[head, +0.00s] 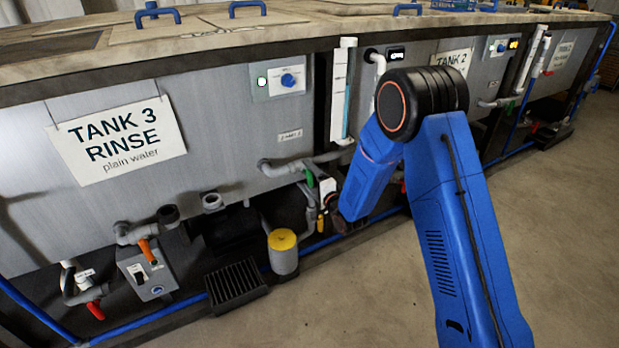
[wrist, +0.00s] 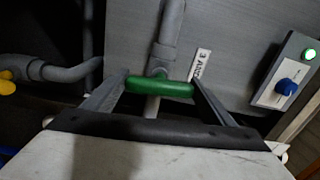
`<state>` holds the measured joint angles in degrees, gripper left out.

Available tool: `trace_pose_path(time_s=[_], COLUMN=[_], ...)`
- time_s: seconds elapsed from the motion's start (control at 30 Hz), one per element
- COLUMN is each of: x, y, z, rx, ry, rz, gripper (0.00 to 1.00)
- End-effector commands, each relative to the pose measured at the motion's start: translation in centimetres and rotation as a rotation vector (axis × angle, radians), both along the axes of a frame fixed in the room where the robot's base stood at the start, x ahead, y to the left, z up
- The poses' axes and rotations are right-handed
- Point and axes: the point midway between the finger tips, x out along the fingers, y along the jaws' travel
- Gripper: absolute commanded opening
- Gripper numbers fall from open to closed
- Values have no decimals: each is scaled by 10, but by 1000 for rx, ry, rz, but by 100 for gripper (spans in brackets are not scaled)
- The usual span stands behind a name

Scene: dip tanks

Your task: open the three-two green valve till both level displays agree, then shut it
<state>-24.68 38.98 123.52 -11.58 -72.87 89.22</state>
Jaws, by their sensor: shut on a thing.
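The green valve handle (wrist: 160,88) is a short rounded bar in the wrist view, lying crosswise to the grey pipe (wrist: 170,30) behind it. My gripper (wrist: 162,90) is shut on it, one finger at each end. In the head view the green handle (head: 309,178) shows small on the pipework under the tanks, left of my blue arm; my arm hides much of that area.
The Tank 3 rinse sign (head: 118,140) hangs at left. A panel with a green light and blue knob (head: 287,80) is on the tank. The floor at right is clear.

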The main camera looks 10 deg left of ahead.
Motion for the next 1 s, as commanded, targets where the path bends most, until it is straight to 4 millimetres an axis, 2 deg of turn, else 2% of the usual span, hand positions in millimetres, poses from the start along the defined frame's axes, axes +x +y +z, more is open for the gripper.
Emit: trace_pose_path(time_s=[0.3, 0.73, 0.77, 0.83, 1.0], x=[0, 0, 0, 0, 0], y=[-1, -1, -1, -1, -1], z=[-1, -1, -1, -1, -1], rx=[66, 73, 73, 73, 73], ry=[50, 55, 55, 55, 53], rz=[-2, -2, -2, -2, -1], gripper=[56, 56, 81, 97, 97])
